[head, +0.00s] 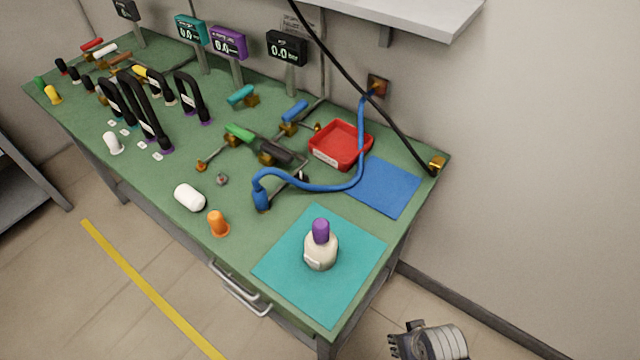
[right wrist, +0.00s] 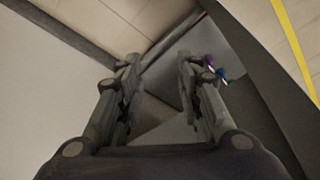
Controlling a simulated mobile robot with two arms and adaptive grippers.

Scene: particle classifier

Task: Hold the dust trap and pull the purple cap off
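The dust trap (head: 320,251) is a cream-white bottle-shaped piece standing upright on a teal mat (head: 285,268) at the near right of the green bench. The purple cap (head: 321,230) sits on its top. My right gripper (head: 400,345) shows only partly at the bottom edge of the head view, beyond the bench's right end and well apart from the dust trap. In the right wrist view its two fingers (right wrist: 158,85) are spread with nothing between them. My left gripper is in neither view.
Left of the mat stand an orange cap (head: 218,223) and a white cylinder (head: 189,197). A blue hose (head: 320,188), a red tray (head: 340,146) and a blue mat (head: 382,187) lie behind it. A bench handle (head: 240,290) sticks out in front. A shelf (head: 410,15) hangs above.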

